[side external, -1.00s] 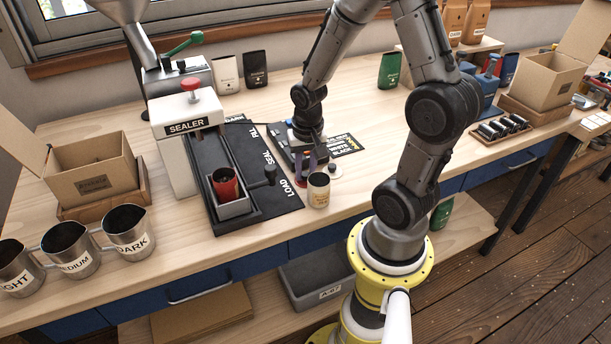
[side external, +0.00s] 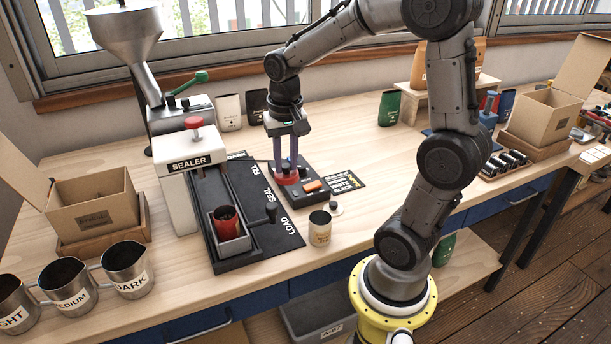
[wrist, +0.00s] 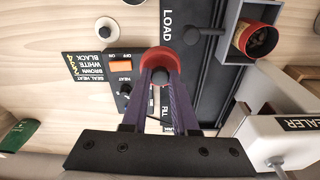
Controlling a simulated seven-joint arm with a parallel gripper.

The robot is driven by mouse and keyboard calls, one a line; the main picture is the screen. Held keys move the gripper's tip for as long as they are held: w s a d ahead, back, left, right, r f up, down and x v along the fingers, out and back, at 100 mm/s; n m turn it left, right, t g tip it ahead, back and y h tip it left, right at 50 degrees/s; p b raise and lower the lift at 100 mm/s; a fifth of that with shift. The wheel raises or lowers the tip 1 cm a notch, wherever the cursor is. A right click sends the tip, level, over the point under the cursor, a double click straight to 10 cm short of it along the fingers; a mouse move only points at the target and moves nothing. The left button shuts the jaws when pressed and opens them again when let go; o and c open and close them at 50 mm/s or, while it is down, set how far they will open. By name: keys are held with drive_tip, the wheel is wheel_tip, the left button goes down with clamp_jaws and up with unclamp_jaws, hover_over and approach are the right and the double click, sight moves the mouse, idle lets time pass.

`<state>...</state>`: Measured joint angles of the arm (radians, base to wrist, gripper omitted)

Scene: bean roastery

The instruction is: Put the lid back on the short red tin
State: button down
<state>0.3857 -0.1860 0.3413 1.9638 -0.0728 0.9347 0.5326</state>
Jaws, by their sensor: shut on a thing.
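My gripper (side external: 284,166) is shut on the dark knob of a red round lid (side external: 286,178), held above the heat-control box. In the wrist view the red lid (wrist: 160,58) hangs level-looking between the purple fingers (wrist: 160,82), which partly hide it. The red tin (side external: 226,220) stands open and upright in the grey holder (side external: 234,245) of the sealer, left of and nearer the camera than my gripper. Its dark opening also shows in the wrist view (wrist: 257,40) at upper right, apart from the lid.
An open cream tin (side external: 320,228) and a white knobbed lid (side external: 333,208) stand on the bench right of the sealer track. The sealer (side external: 190,165) and a dark lever knob (side external: 271,211) are near the red tin. Metal jugs (side external: 128,268) stand at left.

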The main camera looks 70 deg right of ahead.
drive_tip(key=w+a+r+n, duration=0.3)
drive_tip(key=w+a+n, duration=0.2)
drive_tip(key=w+a, duration=0.6)
wheel_tip(320, 180, down, 6)
drive_tip(key=s+a, duration=0.1)
drive_tip(key=s, duration=0.1)
drive_tip(key=shift+a+t, duration=0.3)
drive_tip(key=shift+a, duration=0.1)
drive_tip(key=shift+s+f, duration=0.1)
drive_tip(key=shift+f, duration=0.15)
idle(1.5)
drive_tip(key=shift+c, duration=0.6)
unclamp_jaws()
drive_tip(key=shift+r, duration=0.15)
wheel_tip(320, 180, up, 7)
idle(1.1)
